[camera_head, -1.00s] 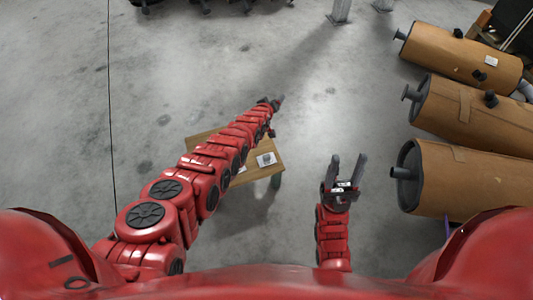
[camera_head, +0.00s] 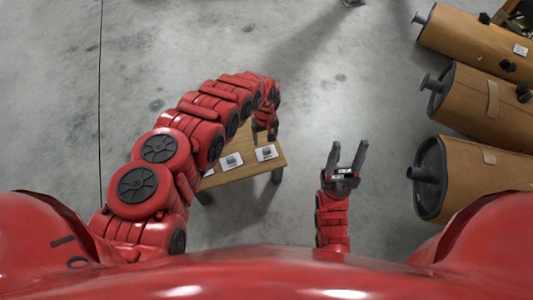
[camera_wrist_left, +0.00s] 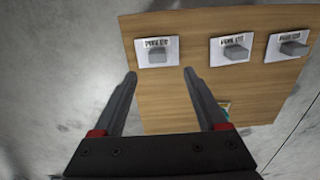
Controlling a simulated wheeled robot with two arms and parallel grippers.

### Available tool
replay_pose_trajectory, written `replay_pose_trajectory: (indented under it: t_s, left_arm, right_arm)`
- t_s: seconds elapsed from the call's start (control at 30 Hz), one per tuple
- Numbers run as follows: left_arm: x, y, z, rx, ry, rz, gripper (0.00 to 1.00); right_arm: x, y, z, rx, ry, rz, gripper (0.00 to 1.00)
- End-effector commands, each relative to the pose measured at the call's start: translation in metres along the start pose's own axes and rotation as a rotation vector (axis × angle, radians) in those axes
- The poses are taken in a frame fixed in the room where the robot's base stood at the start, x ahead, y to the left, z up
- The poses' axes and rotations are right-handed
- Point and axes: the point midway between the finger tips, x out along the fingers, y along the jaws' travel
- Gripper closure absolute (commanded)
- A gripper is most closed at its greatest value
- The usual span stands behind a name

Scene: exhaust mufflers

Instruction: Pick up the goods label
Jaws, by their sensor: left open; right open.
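Three white goods labels with dark print and a grey picture or block lie on a small wooden table (camera_head: 240,173). The nearest to my left gripper (camera_head: 265,136) is the right label (camera_head: 266,153) in the head view; the others are a middle label (camera_head: 232,161) and a partly hidden left label (camera_head: 208,173). In the left wrist view, my open left gripper (camera_wrist_left: 160,76) points at one label (camera_wrist_left: 157,51), which shows just beyond and between its fingertips; no contact is visible. My right gripper (camera_head: 348,152) is open and empty, right of the table.
Large brown-wrapped mufflers (camera_head: 478,178) lie along the right side. Grey floor is clear around the table.

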Motion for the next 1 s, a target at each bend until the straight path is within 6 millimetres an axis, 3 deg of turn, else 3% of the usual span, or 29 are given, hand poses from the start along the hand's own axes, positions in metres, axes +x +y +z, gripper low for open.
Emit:
replay_pose_trajectory:
  t_s: [0.1,0.47,0.73,1.0]
  left_arm:
    - [0.025,0.001,0.001,0.000,0.001,0.002,0.25]
    - [0.046,0.002,-0.001,0.000,0.004,0.003,0.25]
    - [0.090,0.005,0.001,0.001,0.003,0.003,0.25]
    - [0.090,0.005,0.000,0.001,0.004,0.003,0.25]
  right_arm:
    - [-0.012,-0.001,0.002,0.000,0.000,0.000,0.50]
    - [-0.023,-0.001,0.004,0.000,0.000,0.000,0.50]
    - [-0.057,-0.003,0.008,-0.004,0.009,-0.014,0.50]
    - [-0.056,-0.002,0.006,-0.007,0.017,-0.024,0.50]
